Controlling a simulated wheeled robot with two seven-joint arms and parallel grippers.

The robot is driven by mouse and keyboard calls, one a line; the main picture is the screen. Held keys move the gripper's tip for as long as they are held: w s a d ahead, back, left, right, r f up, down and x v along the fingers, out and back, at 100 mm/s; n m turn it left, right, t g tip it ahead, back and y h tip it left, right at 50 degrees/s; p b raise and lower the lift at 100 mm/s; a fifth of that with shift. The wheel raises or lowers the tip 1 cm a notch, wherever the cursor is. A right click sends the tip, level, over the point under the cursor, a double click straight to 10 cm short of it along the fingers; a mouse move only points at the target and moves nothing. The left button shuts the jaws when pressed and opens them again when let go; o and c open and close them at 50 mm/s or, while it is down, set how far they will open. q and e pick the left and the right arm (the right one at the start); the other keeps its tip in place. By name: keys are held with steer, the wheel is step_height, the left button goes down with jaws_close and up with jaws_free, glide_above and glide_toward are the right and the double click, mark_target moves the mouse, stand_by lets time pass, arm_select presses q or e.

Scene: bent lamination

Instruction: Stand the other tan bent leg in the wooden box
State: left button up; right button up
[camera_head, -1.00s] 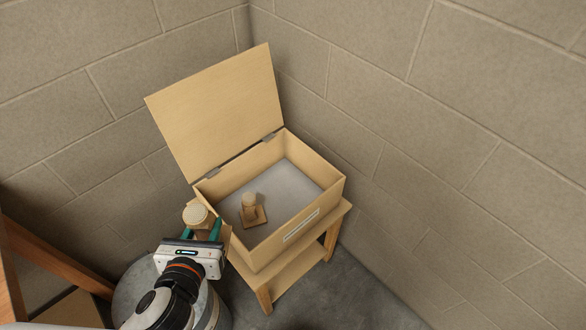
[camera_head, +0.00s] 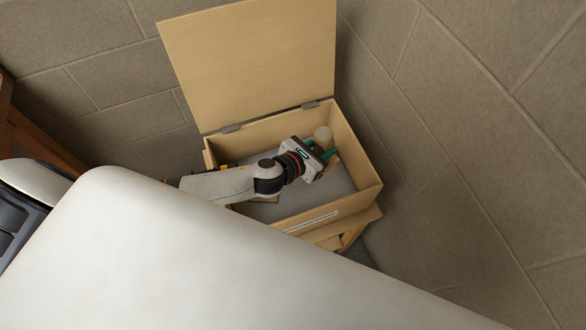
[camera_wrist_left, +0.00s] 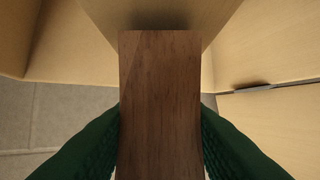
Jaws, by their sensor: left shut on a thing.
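The wooden box (camera_head: 345,201) stands open with its hinged lid (camera_head: 250,62) raised. My left gripper (camera_head: 321,149) is inside the box toward its right end, shut on a tan bent leg (camera_head: 323,134) whose round pale end points up. In the left wrist view a brown wooden face of the held leg (camera_wrist_left: 160,105) sits between the green fingers. Whether its lower end touches the box floor is hidden. A sliver of the first tan leg's base (camera_head: 268,199) shows under my left arm; the rest is hidden. My right gripper is out of view.
The box rests on a small wooden stand (camera_head: 352,238) in a corner of block walls (camera_head: 470,150). The grey box floor (camera_head: 337,180) shows bare near the front right. Large white parts of my own body cover the lower left of the head view.

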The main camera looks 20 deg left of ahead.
arm_select(q)
step_height(320, 180, down, 7)
steer(key=shift+w+d+f+b, duration=0.1)
steer(key=shift+w+b, duration=0.05)
steer(key=shift+b, duration=1)
step_height(320, 180, down, 3)
steer(key=shift+b, duration=0.65)
steer(key=shift+f+b, duration=0.45)
steer(key=shift+f, duration=0.05)
steer(key=o, duration=1.1)
steer(key=shift+r, duration=0.1)
